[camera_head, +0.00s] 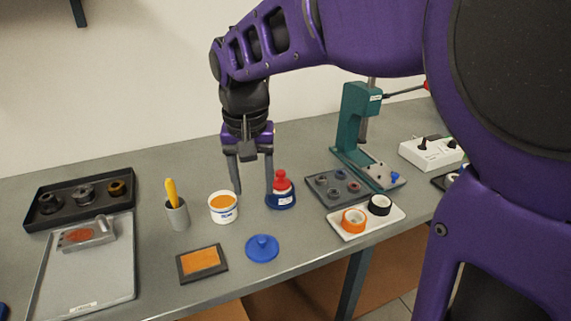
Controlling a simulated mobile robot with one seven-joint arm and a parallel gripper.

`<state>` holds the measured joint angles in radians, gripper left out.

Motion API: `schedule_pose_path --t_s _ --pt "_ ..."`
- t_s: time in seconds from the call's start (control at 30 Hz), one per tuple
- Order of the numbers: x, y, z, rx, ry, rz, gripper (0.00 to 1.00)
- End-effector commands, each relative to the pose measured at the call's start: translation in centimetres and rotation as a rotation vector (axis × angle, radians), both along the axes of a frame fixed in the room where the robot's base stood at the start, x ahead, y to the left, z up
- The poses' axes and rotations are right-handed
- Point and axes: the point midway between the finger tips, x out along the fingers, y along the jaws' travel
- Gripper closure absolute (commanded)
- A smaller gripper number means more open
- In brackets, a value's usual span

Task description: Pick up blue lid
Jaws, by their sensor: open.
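The blue lid (262,248) is a round disc with a small raised knob. It lies flat on the grey table near the front edge. My gripper (254,192) points down with its two dark fingers spread apart and nothing held between them. It is above and behind the lid, apart from it. The lid is in full view.
An orange pad in a dark frame (202,262) lies left of the lid. A white tray (349,233) with an orange and a black ring is to the right. A grey cup (177,214) with a yellow handle stands at left. A green press (357,125) stands behind right.

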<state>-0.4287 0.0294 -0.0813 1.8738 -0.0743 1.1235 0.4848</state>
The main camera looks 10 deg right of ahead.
Motion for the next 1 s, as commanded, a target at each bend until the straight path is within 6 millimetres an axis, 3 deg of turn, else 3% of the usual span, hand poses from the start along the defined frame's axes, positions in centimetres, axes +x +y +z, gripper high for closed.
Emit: schedule_pose_path --t_s 0.4,0.77,1.0 --pt "1.0 -0.2 -8.2 0.007 -0.012 -0.001 0.41" --pt "1.4 -0.3 -11.4 0.009 -0.014 -0.002 0.41" --pt "1.5 -0.3 -15.0 0.008 -0.013 -0.001 0.41"
